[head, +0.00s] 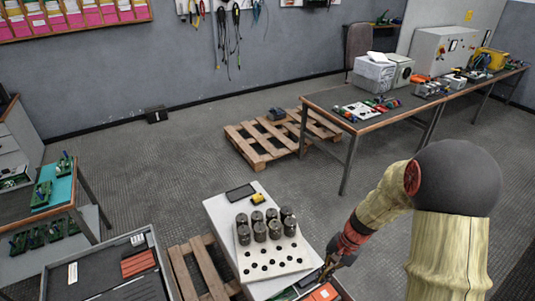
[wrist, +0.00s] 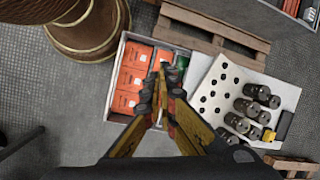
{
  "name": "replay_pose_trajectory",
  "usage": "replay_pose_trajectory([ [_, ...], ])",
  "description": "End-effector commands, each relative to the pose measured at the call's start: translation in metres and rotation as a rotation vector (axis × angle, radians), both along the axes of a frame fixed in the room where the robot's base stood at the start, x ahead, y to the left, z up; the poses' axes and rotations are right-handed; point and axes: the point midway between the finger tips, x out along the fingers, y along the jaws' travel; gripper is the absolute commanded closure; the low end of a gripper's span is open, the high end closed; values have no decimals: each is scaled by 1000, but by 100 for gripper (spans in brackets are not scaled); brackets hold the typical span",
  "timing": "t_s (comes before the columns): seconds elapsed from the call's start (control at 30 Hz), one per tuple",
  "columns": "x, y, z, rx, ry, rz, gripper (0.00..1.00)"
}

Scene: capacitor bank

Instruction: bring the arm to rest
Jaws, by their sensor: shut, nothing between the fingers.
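My gripper (head: 328,268) is at the lower right of the white block in the head view. In the wrist view my gripper (wrist: 161,75) has its yellow-and-dark fingers together with nothing between them. It hangs above the edge of a grey-white bin that holds orange boxes (wrist: 131,78). My arm comes down from the right of the head view and is bent at the elbow. The gap between the fingertips and the bin cannot be judged.
A white perforated board (head: 281,262) holds several dark capacitors (head: 260,231) close to my gripper. A pallet (head: 262,143) and a long workbench (head: 365,122) stand farther back. Open floor lies between.

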Motion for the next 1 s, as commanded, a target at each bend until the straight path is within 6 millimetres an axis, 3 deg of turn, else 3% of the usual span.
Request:
replay_pose_trajectory([
  [0.03,-8,0,21,-13,-26,54,100],
  [0.1,-20,-1,45,-30,-51,127,100],
  [0.4,-73,-9,134,-133,-170,390,100],
  [0.7,-124,-19,203,-267,-305,557,100],
  [1.0,-158,-20,262,-396,-504,620,100],
])
